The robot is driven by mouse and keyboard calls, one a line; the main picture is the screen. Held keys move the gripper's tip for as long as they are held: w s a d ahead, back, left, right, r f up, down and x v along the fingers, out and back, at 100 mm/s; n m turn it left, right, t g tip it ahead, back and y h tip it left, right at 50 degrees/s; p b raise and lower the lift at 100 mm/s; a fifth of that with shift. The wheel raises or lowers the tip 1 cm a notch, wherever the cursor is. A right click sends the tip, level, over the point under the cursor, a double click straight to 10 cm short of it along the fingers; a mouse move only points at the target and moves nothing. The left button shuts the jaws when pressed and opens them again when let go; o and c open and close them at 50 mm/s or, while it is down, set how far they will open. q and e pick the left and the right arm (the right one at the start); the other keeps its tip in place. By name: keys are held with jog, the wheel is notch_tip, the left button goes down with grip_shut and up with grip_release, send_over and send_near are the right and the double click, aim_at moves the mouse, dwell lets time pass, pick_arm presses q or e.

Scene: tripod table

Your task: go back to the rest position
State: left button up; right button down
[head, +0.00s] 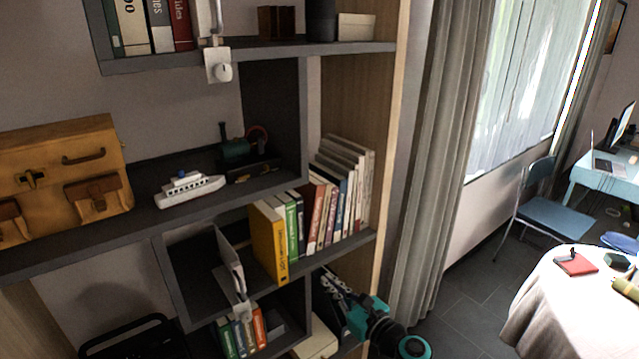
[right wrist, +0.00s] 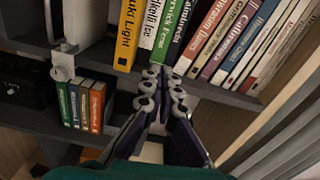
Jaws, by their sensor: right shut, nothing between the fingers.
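My right gripper (head: 326,277) comes in at the bottom middle of the head view, in front of the lower right part of the shelf. In the right wrist view its fingers (right wrist: 157,76) are together with nothing between them, pointing at the row of books. The yellow book (right wrist: 131,34) and a green book (right wrist: 167,31) stand just beyond the fingertips; I cannot tell whether they touch. My left gripper is not in view.
The bookshelf (head: 345,250) fills the left and middle, holding a toy ship (head: 190,189), a tan bag (head: 62,172) and several books. A grey curtain (head: 440,150) hangs beside it. A cloth-covered table (head: 545,305) stands at right, with open floor (head: 465,315) between.

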jog(key=s+d+f+n+g+h, duration=0.3)
jog(key=s+d+n+h, duration=0.2)
jog(key=s+n, duration=0.6)
jog(key=s+d+f+n+g+h, duration=0.3)
jog(key=s+d+n, duration=0.6)
jog(key=n, duration=0.7)
jog(key=s+g+h, duration=0.1)
jog(key=s+h, duration=0.1)
jog(key=s, duration=0.1)
jog(key=shift+d+n+h, duration=0.35)
jog(key=shift+n+h, duration=0.05)
